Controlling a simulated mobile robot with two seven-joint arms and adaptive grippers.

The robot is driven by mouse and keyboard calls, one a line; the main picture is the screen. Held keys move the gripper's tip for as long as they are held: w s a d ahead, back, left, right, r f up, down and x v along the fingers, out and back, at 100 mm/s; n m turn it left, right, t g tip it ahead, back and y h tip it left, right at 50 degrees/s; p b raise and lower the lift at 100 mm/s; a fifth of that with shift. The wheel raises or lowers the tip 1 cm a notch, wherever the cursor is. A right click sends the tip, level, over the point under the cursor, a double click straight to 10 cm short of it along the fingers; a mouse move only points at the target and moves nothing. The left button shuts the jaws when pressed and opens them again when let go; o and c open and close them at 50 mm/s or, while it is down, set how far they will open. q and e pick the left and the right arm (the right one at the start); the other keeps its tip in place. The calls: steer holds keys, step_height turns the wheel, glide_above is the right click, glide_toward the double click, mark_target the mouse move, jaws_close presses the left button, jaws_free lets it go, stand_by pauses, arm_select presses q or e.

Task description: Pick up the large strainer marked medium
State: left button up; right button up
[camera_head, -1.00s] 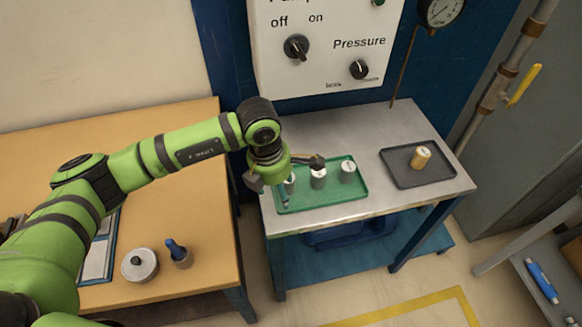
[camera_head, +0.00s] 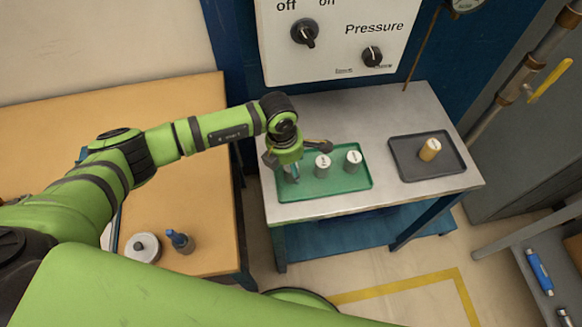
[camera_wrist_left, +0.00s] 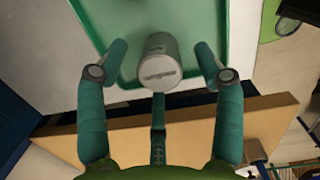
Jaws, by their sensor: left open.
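Two grey strainers with white labelled tops stand upright on the green tray (camera_head: 345,183) in the head view, the middle one (camera_head: 323,165) and the right one (camera_head: 353,160). Their labels are too small to read. My left gripper (camera_head: 290,176) is open over the tray's left end and hides what stands there. In the left wrist view a pale grey cylindrical strainer (camera_wrist_left: 161,60) lies between the open fingertips of that gripper (camera_wrist_left: 160,72), with a gap on each side. Its label is unreadable. My right gripper is not in view.
A dark tray (camera_head: 408,172) with a tan cylinder (camera_head: 430,149) sits right on the metal bench (camera_head: 385,115). A control panel (camera_head: 340,62) rises behind. A round lidded pot (camera_head: 143,248) and a blue-topped bottle (camera_head: 180,241) stand on the wooden table (camera_head: 215,205).

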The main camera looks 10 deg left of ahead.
arm_select(q)
steer(key=c, duration=1.3)
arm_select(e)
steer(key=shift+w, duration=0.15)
